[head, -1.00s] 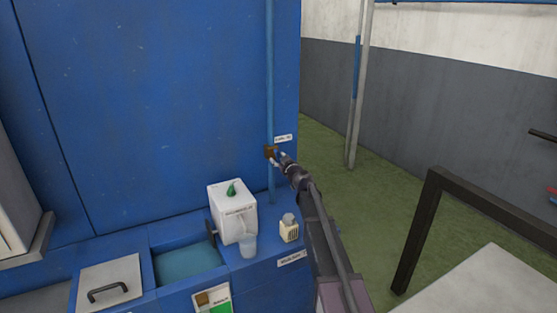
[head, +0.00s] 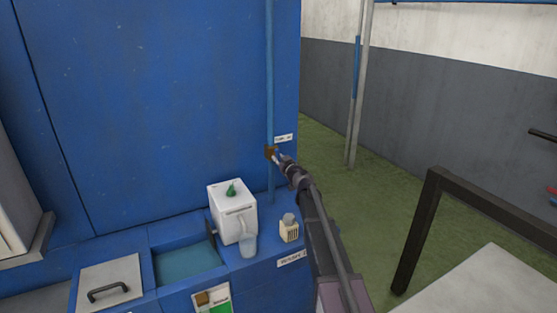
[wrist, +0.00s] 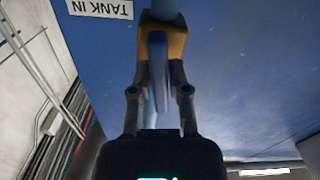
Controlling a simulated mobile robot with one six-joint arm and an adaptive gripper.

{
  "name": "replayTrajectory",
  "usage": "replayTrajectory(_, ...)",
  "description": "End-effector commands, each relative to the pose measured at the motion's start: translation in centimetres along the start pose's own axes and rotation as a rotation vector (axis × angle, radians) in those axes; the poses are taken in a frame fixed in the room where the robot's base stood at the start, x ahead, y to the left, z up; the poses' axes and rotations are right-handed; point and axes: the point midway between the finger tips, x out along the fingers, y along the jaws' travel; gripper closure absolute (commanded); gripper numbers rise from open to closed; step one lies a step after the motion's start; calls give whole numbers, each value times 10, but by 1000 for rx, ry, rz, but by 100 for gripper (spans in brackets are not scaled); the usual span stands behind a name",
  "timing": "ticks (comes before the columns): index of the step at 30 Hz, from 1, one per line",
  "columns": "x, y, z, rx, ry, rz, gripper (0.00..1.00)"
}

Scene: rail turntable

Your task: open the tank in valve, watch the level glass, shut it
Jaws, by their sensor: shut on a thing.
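The tank in valve is a small brass body (head: 269,152) on a thin blue vertical pipe (head: 270,80) at the right edge of the blue panel. In the wrist view its brass body (wrist: 172,42) is at the top, with a blue lever (wrist: 158,80) coming from it toward me. My gripper (head: 279,158) is at the valve, its fingers shut on the blue lever. A white label (wrist: 101,7) reading TANK IN appears upside down beside it. I cannot surely make out a level glass; a tube with a blue section (head: 357,65) stands by a pole at the back right.
Below are a basin of blue water (head: 187,263), a white box (head: 232,208) with a green top, a clear cup (head: 248,247) and a small pale container (head: 289,230). A dark frame (head: 420,220) and pale tabletop (head: 490,285) stand to the right. Green floor between is clear.

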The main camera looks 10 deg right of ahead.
Motion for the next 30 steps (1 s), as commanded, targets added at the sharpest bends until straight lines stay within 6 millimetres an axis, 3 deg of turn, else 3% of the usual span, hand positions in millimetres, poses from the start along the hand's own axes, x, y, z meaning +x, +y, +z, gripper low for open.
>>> replayTrajectory(9, 1, 0, 0, 176, 0, 0, 100)
replayTrajectory(19, 1, 0, 0, 190, 0, 0, 100)
replayTrajectory(20, 1, 0, 0, 189, 0, 0, 74)
replayTrajectory(23, 1, 0, 0, 189, 0, 0, 46)
replayTrajectory(30, 0, 0, 0, 188, 0, 0, 46)
